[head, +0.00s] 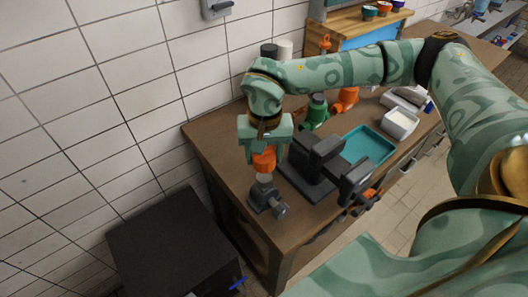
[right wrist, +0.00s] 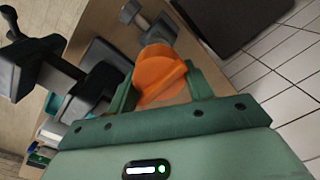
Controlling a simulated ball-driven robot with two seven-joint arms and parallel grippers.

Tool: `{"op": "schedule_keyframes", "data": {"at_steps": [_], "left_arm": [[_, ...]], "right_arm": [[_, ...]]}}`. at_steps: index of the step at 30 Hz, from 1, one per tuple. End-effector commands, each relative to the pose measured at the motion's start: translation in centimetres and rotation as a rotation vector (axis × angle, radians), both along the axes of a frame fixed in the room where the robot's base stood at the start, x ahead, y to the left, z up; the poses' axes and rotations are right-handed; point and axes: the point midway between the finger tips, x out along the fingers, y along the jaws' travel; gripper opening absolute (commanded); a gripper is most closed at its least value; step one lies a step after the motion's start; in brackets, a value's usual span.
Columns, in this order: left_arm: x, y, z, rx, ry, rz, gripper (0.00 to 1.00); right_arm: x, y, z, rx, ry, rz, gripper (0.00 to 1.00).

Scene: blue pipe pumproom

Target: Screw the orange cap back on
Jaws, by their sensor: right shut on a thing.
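My right gripper (head: 264,150) points down at the left front part of the bench and is shut on the orange cap (head: 264,161). In the right wrist view the cap (right wrist: 160,74) sits between the two green fingers. A grey fitting (head: 268,202) with a pale upper part (head: 264,179) stands on the bench right below the cap. The cap looks in line with it, but I cannot tell whether they touch or whether threads are engaged. The fitting also shows beyond the cap in the right wrist view (right wrist: 150,24). My left gripper is not in view.
A dark vise (head: 313,168) stands close to the right of the fitting. A teal tray (head: 368,146), a white bin (head: 400,123), a green bottle-like item (head: 316,112) and orange pieces lie farther back. The tiled wall is at the left; a dark box (head: 165,245) stands below the bench edge.

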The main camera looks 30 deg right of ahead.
Motion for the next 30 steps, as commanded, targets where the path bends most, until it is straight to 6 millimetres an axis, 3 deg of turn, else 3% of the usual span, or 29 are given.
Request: {"op": "schedule_keyframes", "data": {"at_steps": [21,30], "left_arm": [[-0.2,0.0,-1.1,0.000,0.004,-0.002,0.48],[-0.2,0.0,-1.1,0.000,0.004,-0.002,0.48]], "right_arm": [[-0.1,0.0,-3.0,0.000,0.001,0.000,0.28],[0.0,0.0,-3.2,0.000,0.000,0.000,0.28]]}}
